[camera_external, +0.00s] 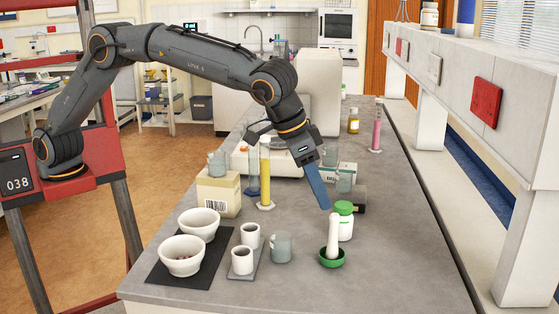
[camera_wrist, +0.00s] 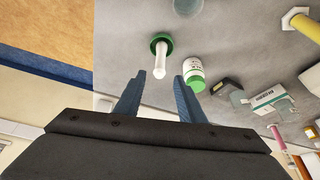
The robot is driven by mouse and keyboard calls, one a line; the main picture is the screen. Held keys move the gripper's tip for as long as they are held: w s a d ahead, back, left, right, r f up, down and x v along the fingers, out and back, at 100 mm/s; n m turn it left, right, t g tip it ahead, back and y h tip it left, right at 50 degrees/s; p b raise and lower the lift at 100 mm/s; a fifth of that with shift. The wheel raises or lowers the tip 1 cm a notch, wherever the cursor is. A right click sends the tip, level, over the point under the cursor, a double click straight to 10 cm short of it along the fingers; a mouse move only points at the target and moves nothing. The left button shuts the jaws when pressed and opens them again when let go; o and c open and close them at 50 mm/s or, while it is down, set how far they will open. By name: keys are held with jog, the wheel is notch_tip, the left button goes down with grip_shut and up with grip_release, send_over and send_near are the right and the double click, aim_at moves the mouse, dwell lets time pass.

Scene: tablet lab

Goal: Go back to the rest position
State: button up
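My gripper (camera_external: 324,204) hangs over the grey lab bench at the end of my outstretched arm, fingers pointing down. In the wrist view my gripper (camera_wrist: 160,76) has its two blue fingers apart, with nothing held between them. A white pestle (camera_external: 333,230) stands in a green mortar (camera_external: 331,262) in front of and below the fingers. The mortar also shows in the wrist view (camera_wrist: 153,41), beyond the fingertips. A white bottle with a green lid (camera_external: 345,226) stands behind the mortar, close to the fingers; it also shows in the wrist view (camera_wrist: 194,72).
A glass beaker (camera_external: 281,246), two white cups (camera_external: 241,262) and two white bowls (camera_external: 181,262) stand to the left. A yellow cylinder (camera_external: 265,175) and a cardboard box (camera_external: 218,195) stand behind them. A white shelf (camera_external: 440,68) runs along the right. The bench's right front is clear.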

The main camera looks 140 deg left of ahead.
jog(key=shift+v, duration=0.95)
